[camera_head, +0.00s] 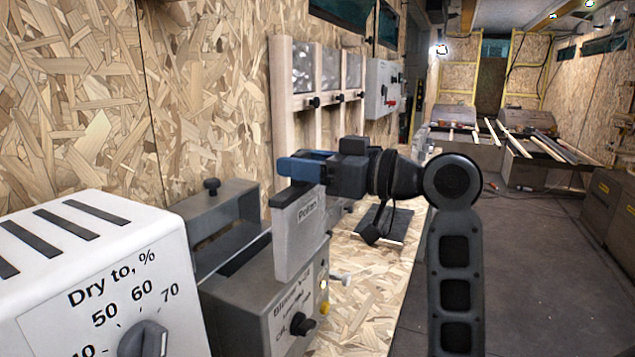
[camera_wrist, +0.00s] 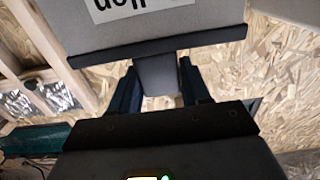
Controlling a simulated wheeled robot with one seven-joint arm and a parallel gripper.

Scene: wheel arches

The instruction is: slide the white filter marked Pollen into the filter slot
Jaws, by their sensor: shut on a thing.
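The white filter (camera_head: 300,238) marked Pollen hangs upright, label facing the head camera's right side. My gripper (camera_head: 305,168) is shut on the tab at its top. In the wrist view my gripper (camera_wrist: 158,85) has its dark blue fingers on either side of that grey tab, and the filter (camera_wrist: 215,30) shows part of its upside-down label. The grey blower box (camera_head: 248,310) has a dark filter slot (camera_head: 245,256) in its top. In the head view, the filter's lower part overlaps the box's right end; I cannot tell whether they touch. The slot's right end is hidden behind the filter.
A white dryer box (camera_head: 90,265) with a dial stands close at the left. A grey raised lid or bracket (camera_head: 215,222) with a knob stands behind the slot. A wooden rack (camera_head: 315,110) and a control box (camera_head: 383,88) are on the wall. Bare chipboard bench (camera_head: 365,285) lies to the right.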

